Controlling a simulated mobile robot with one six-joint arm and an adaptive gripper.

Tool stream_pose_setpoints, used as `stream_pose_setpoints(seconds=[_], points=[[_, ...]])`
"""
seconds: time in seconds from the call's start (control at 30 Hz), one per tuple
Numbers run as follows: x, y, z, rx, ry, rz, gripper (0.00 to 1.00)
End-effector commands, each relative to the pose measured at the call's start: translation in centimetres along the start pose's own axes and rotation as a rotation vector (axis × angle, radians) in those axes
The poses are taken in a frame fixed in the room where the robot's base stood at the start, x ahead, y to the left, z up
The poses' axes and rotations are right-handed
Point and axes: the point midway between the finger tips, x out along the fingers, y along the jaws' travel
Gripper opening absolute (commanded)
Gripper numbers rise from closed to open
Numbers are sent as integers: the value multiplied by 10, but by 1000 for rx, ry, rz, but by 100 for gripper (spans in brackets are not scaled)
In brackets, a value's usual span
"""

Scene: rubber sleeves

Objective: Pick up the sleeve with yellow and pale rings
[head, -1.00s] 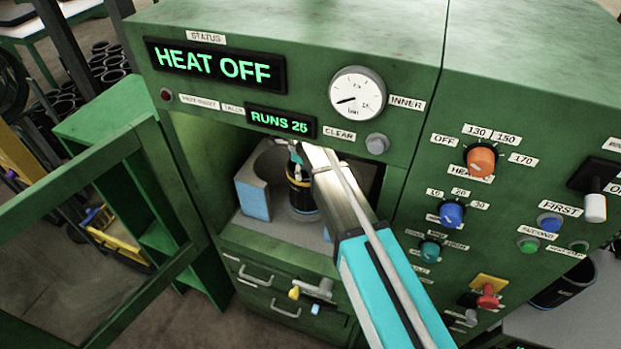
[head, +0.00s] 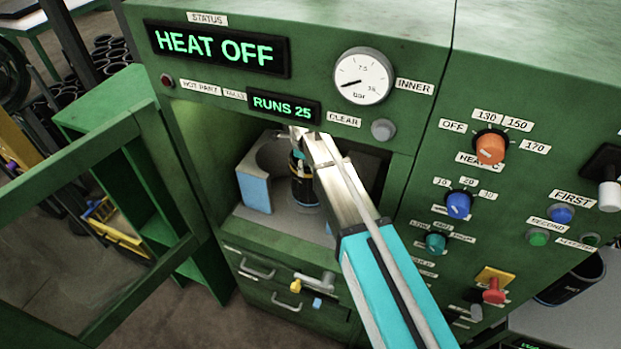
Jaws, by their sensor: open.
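The sleeve (head: 303,190) is a dark upright cylinder with a yellow ring and a pale ring. It stands inside the open chamber of the green machine. My gripper (head: 296,157) is at the sleeve's upper end, open, and largely hidden by my own silver and teal arm. The arm also covers part of the sleeve's right side. I cannot tell whether the fingers touch the sleeve.
A curved grey holder with a blue block (head: 255,191) stands left of the sleeve. The chamber's green door frame (head: 100,165) is swung open at left. The control panel (head: 520,220) with knobs is at right. Drawers (head: 275,290) lie below.

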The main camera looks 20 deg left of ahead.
Motion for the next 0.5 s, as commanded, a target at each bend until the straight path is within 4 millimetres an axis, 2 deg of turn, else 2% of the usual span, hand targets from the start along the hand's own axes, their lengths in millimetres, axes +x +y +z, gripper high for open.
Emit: stream_pose_setpoints(seconds=[0.5], points=[[6,-1,0,1,0,0,51]])
